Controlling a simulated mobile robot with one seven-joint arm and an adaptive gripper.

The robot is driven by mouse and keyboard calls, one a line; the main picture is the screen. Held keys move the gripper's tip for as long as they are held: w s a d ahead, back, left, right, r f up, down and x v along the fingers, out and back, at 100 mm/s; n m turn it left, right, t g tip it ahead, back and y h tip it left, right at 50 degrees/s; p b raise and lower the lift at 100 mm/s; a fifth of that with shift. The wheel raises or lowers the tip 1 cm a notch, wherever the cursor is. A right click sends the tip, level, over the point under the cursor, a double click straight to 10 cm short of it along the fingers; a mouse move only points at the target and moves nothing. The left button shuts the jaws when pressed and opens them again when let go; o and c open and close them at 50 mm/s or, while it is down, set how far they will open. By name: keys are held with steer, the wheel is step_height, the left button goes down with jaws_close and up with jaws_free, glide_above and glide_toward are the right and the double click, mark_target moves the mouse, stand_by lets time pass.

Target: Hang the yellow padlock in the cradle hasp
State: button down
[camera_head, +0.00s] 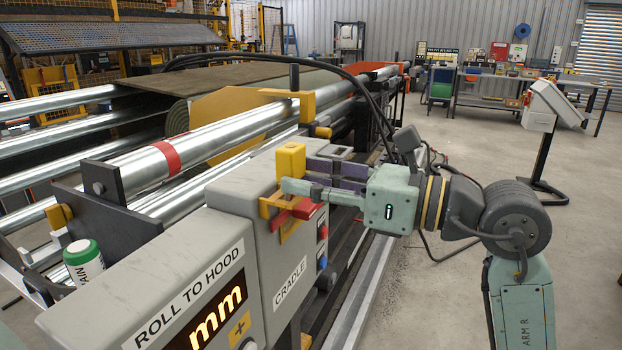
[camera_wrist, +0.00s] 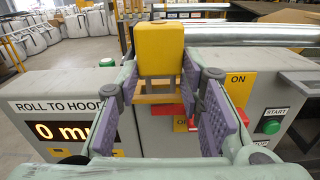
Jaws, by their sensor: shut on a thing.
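The yellow padlock (camera_head: 291,160) is a blocky body held upright at the tips of my gripper (camera_head: 287,182), by the cradle's grey control box. In the wrist view the padlock (camera_wrist: 160,48) sits between the two purple-padded fingers (camera_wrist: 160,72). The cradle hasp (camera_head: 268,206) is a yellow bracket on the box, with a red lever (camera_head: 305,209) beside it. In the wrist view the red lever (camera_wrist: 168,110) shows below the padlock.
The grey box labelled CRADLE (camera_head: 290,285) stands beside the ROLL TO HOOD display (camera_head: 215,315). A green start button (camera_wrist: 271,127) is right of the fingers. Steel rollers (camera_head: 215,135) lie behind the box. A green-capped bottle (camera_head: 82,258) is at left.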

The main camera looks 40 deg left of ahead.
steer(key=shift+f, duration=0.2)
steer(key=c, duration=1)
jaws_free()
steer(key=v, duration=1.2)
steer(key=shift+r, duration=0.2)
